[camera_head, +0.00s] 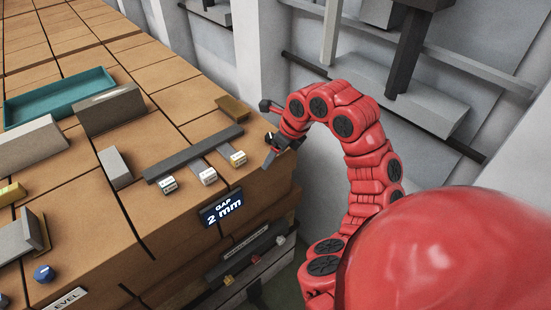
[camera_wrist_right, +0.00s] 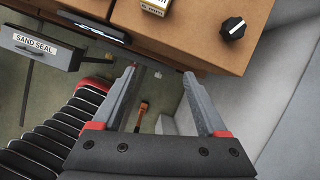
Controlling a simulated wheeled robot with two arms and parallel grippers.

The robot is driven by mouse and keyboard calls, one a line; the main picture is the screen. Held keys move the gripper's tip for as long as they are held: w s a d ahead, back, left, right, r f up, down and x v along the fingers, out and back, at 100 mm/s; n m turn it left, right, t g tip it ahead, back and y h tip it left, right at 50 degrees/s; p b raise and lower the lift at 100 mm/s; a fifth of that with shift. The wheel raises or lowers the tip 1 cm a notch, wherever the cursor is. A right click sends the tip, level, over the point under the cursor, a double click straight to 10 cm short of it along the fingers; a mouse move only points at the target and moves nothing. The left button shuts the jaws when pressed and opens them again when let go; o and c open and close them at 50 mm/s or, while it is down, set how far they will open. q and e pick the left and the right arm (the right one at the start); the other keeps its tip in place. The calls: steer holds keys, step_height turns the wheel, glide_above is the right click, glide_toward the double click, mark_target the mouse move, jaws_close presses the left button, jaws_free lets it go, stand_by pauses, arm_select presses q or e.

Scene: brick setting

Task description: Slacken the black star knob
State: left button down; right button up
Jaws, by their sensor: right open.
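The black star knob (camera_wrist_right: 232,28) shows in the right wrist view on the brown block top near its edge, with a light mark on its cap. In the head view I cannot make it out clearly near my right gripper. My right gripper (camera_wrist_right: 159,72) is open, with nothing between its two grey fingers. In the wrist view the knob lies beyond and to the right of the fingertips, apart from them. In the head view the right gripper (camera_head: 268,133) is at the right edge of the brown top. My left gripper is not in view.
A dark bar with several labelled blocks (camera_head: 208,175) lies near the edge, above a "GAP 2 mm" display (camera_head: 222,208). A blue knob (camera_head: 43,273) and a teal tray (camera_head: 60,97) are further left. A "SAND SEAL" drawer (camera_wrist_right: 40,55) juts out below the top.

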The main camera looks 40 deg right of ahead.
steer(key=shift+s+a, duration=0.35)
steer(key=shift+s, duration=0.25)
